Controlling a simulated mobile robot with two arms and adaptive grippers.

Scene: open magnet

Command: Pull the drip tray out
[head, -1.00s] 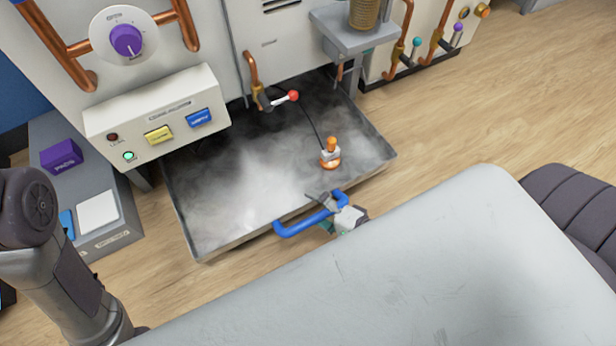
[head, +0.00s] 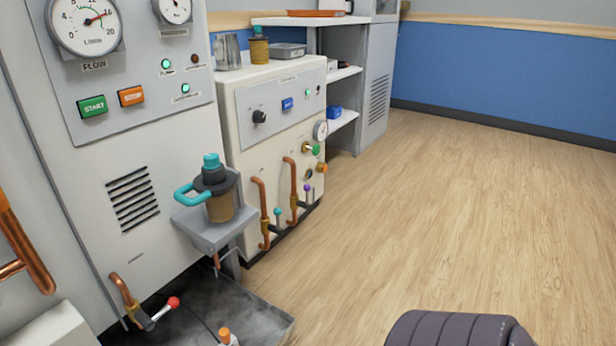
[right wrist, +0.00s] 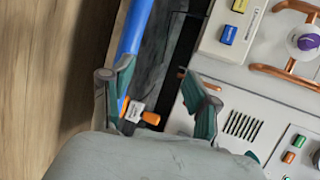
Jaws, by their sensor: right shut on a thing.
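The drip tray (head: 262,318) is a grey metal tray low under the tall machine. Only its right corner shows at the bottom of the head view, jutting out over the floor, with a little mist on it. Its blue handle (right wrist: 136,30) shows in the right wrist view. The small orange-capped fitting (head: 225,337) stands in the tray and shows just beyond the fingers in the right wrist view. My left gripper is in no current view.
A red-tipped lever (head: 172,303) on a copper pipe hangs above the tray. A grey shelf (head: 215,232) with a teal-handled canister (head: 220,203) juts out above it. A cream cabinet (head: 275,150) stands beyond.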

